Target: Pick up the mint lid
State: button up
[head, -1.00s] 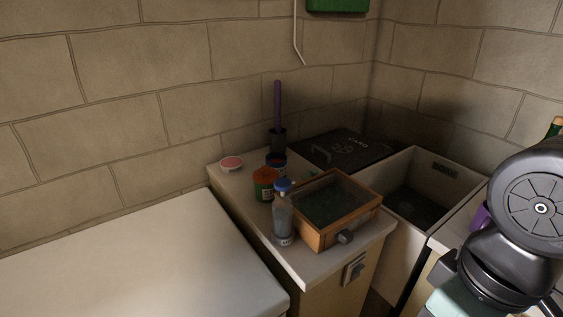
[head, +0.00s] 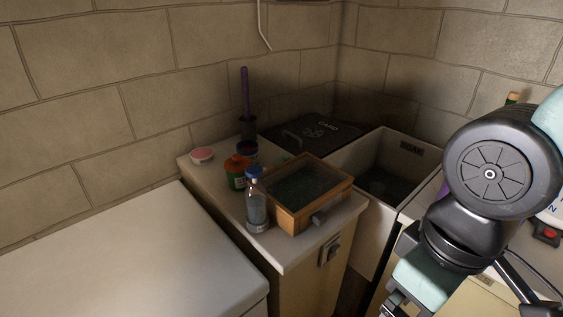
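I cannot make out a mint lid in the head view. None of these lids looks mint. My arm fills the right side and runs out of the bottom edge. My gripper's fingers are not in view, and what they hold, if anything, is hidden.
A wooden box with a glazed top (head: 312,190) sits on the counter's front. A purple-handled brush (head: 245,92) stands behind. The white surface (head: 110,255) at left is bare.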

aim_at(286, 157)
jog(key=i+l+u, duration=0.15)
jog(key=u, duration=0.25)
jog(key=i+l+u, duration=0.55)
jog(key=u, duration=0.2)
